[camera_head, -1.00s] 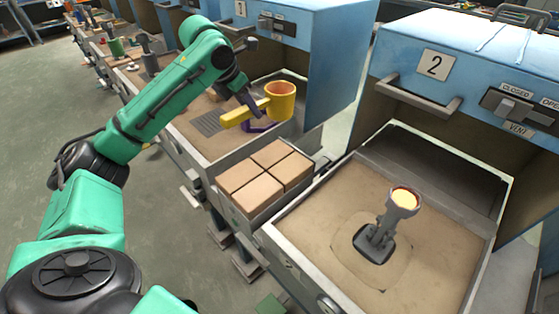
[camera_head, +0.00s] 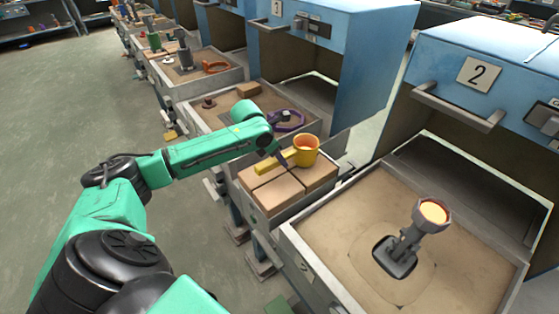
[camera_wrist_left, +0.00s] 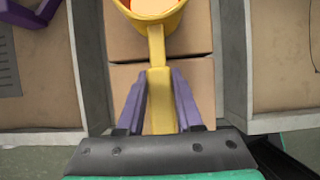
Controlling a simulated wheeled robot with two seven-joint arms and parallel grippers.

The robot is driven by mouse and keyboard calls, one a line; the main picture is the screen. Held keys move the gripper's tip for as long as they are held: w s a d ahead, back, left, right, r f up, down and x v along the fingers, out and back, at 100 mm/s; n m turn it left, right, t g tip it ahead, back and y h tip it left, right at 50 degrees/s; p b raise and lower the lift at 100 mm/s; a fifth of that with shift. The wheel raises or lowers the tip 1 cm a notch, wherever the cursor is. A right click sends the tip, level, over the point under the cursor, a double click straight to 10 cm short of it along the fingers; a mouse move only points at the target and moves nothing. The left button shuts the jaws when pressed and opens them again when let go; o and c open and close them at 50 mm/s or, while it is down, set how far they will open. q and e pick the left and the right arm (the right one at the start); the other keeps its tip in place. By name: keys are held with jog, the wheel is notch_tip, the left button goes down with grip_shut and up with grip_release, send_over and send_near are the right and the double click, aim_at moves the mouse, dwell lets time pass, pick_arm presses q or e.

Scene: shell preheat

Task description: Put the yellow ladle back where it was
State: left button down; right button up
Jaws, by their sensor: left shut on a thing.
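The yellow ladle (camera_head: 306,151) has a round cup with an orange inside and a straight flat handle. My left gripper (camera_head: 277,158) is shut on its handle. In the left wrist view, the handle (camera_wrist_left: 158,60) runs between the two fingers (camera_wrist_left: 160,92), with the cup cut off by the top edge. The ladle is upright over the tan blocks (camera_head: 275,192) in the tray between two sand beds. I cannot tell whether it touches the blocks. My right gripper is not in view.
Right of the blocks, a sand tray (camera_head: 345,225) holds a grey stand with a glowing cup (camera_head: 432,212), below blue furnace 2 (camera_head: 480,72).

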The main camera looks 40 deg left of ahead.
pick_arm(q)
jog(key=shift+f, duration=0.45)
jog(key=c, duration=0.6)
grip_release()
jog(key=shift+o, duration=0.2)
jog(key=shift+r, duration=0.1)
jog(key=v, duration=1.2)
